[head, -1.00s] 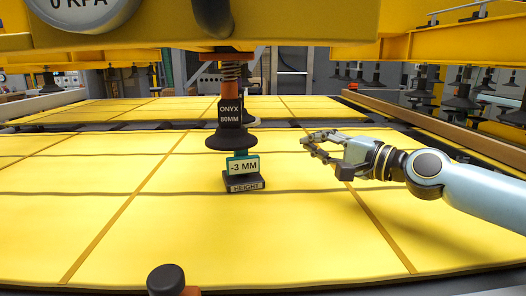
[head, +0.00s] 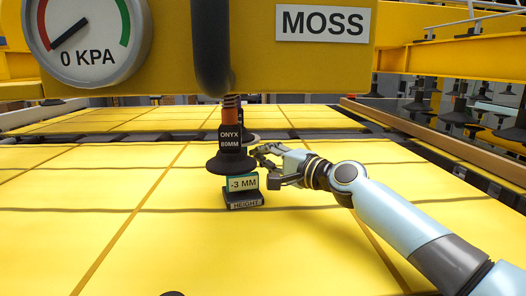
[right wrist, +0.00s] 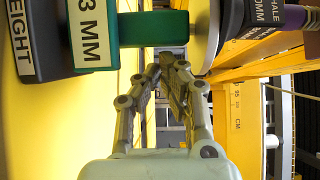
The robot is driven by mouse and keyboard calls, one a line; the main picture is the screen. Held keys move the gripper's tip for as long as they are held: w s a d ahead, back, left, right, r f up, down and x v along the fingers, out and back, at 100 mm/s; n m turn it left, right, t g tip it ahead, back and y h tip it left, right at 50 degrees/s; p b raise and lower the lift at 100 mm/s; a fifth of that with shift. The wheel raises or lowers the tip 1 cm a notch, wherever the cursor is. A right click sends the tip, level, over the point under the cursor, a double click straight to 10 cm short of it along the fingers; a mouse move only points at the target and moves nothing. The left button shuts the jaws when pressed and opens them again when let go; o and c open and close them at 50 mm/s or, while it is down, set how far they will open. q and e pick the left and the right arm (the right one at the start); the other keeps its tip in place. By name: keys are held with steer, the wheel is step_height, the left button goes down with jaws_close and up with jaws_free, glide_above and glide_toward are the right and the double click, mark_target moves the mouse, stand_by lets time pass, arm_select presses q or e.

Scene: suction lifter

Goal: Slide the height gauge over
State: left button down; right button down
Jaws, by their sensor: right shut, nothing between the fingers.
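The height gauge (head: 243,199) stands on the yellow panelled sheet (head: 130,225), with a dark base marked HEIGHT and a green block with a "-3 MM" label. The black suction cup (head: 231,163), marked ONYX 80MM, hangs just above it; I cannot tell whether they touch. My right gripper (head: 264,165) is shut and empty, close to the right of the gauge and cup. In the right wrist view the gauge's green block (right wrist: 155,29) lies just beyond the shut fingertips (right wrist: 163,73). My left gripper is not in view.
A yellow beam with a MOSS sign (head: 322,23) and a round dial (head: 85,40) reading 0 KPA spans the top. More suction cups hang at the right (head: 460,110). The sheet left and front of the gauge is clear.

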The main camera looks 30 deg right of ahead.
stand_by(0.3)
steer(key=shift+a+p, duration=0.35)
steer(key=shift+a, duration=0.75)
steer(key=shift+s+f, duration=0.1)
steer(key=v, duration=1.1)
steer(key=shift+s, duration=0.4)
